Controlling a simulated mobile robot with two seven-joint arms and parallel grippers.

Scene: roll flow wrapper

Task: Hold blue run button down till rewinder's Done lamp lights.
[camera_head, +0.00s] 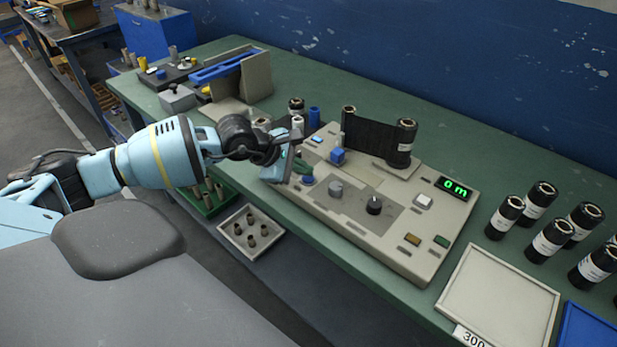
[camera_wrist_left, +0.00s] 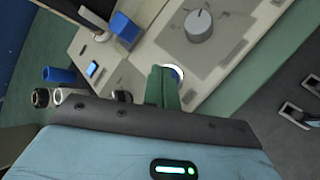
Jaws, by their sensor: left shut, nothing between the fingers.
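The rewinder (camera_head: 345,215) is a beige console on the green bench, with a black film web between two upright rolls. Its display (camera_head: 455,188) reads "0 m" in green. A round blue button (camera_head: 308,180) sits at its near left edge. My left gripper (camera_head: 302,168) is shut and empty, its green fingertips beside or over this button. In the left wrist view the fingertips (camera_wrist_left: 163,88) partly cover a button with a bright white-blue ring (camera_wrist_left: 179,72). I cannot tell whether they press it. An amber lamp (camera_head: 412,239) and a green lamp (camera_head: 442,241) look dim; their labels are unreadable. My right gripper is out of view.
Several black rolls (camera_head: 541,200) stand at right, behind an empty pale tray (camera_head: 498,296). A tray of cores (camera_head: 233,228) lies below the bench edge.

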